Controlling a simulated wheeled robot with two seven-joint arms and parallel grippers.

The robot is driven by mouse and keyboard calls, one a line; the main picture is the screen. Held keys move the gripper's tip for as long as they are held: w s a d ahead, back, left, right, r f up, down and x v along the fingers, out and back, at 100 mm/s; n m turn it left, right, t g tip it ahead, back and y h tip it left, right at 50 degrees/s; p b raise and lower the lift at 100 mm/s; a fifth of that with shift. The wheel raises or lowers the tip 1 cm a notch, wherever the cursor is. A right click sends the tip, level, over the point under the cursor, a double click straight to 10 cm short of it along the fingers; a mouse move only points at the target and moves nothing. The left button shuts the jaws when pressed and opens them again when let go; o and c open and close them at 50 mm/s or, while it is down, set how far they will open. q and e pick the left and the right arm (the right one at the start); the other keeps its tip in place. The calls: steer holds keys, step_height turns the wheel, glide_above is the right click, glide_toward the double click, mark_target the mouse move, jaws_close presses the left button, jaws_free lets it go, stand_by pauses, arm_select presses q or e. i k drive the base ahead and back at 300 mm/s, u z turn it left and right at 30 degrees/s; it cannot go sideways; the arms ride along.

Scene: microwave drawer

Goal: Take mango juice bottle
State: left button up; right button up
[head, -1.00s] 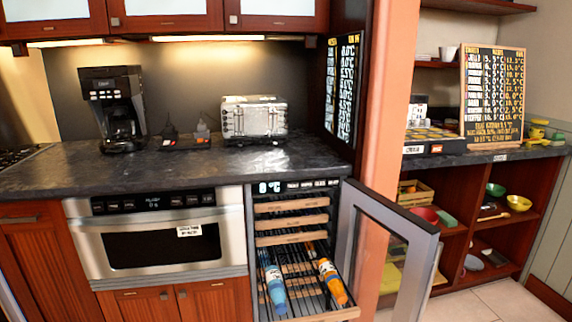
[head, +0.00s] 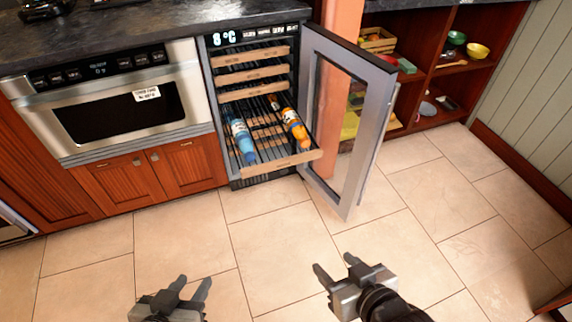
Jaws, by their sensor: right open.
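The orange mango juice bottle (head: 295,129) lies on the pulled-out lower rack (head: 290,161) of the open drinks fridge, on the right side. A blue bottle (head: 243,140) lies to its left on the same rack. My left gripper (head: 192,284) is low in the picture, open and empty, over the floor. My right gripper (head: 334,267) is to its right, open and empty. Both are well apart from the bottles and the fridge.
The fridge's glass door (head: 345,120) stands open to the right of the rack. A microwave drawer (head: 115,100) is shut to the left. Shelves with bowls (head: 478,51) stand at the right. The tiled floor (head: 280,245) before the fridge is clear.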

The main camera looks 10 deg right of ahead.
mark_target(298, 130)
steer(key=u, duration=0.35)
steer(key=i, duration=0.4)
steer(key=u, duration=0.8)
steer(key=i, duration=0.95)
steer(key=z, duration=0.85)
steer(key=i, duration=0.6)
steer(key=z, duration=0.65)
